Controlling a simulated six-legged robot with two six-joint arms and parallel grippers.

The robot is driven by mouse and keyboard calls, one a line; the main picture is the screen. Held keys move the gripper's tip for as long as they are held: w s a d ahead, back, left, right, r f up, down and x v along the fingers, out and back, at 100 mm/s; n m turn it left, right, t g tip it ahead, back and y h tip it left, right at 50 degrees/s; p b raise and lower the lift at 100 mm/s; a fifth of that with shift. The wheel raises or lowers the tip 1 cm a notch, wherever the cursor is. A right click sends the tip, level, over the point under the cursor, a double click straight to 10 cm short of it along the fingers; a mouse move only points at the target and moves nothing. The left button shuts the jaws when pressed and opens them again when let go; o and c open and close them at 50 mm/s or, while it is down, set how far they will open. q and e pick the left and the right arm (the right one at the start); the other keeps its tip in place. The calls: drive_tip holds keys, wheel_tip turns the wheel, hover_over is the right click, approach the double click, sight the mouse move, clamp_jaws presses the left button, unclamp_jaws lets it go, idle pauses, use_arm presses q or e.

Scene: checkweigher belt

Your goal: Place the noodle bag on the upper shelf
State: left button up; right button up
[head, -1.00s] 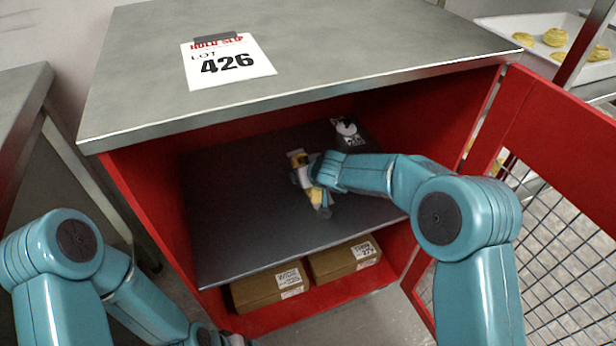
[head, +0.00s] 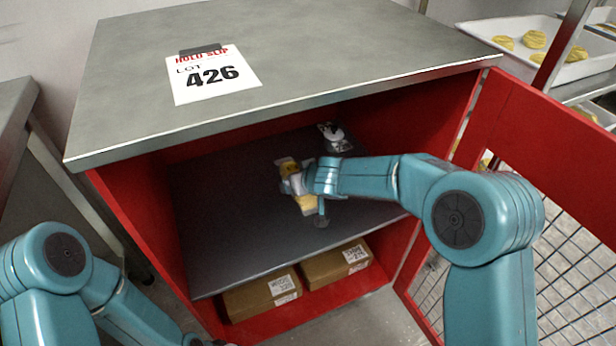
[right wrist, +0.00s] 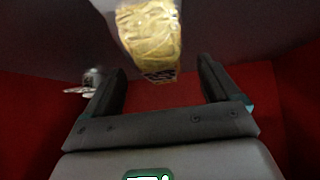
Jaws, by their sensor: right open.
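The noodle bag (head: 287,168), yellow with a pale middle, lies on the dark upper shelf (head: 220,220) inside the red cabinet. My right gripper (head: 309,200) is at the bag's right side, over the shelf, and partly covers it. In the right wrist view the bag (right wrist: 150,38) shows just beyond the open fingers (right wrist: 160,75), with a clear gap between the fingers and nothing gripped. Whether a finger touches the bag cannot be told.
A small white and black item (head: 335,138) sits farther back on the shelf. Two cardboard boxes (head: 262,298) stand below. The mesh door (head: 545,150) is open at the right. The steel top (head: 300,60) overhangs the opening. The shelf's left part is clear.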

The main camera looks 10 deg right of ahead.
drive_tip(key=p+v, duration=0.2)
drive_tip(key=v, duration=0.5)
drive_tip(key=shift+s+r, duration=0.2)
drive_tip(key=shift+r, duration=0.05)
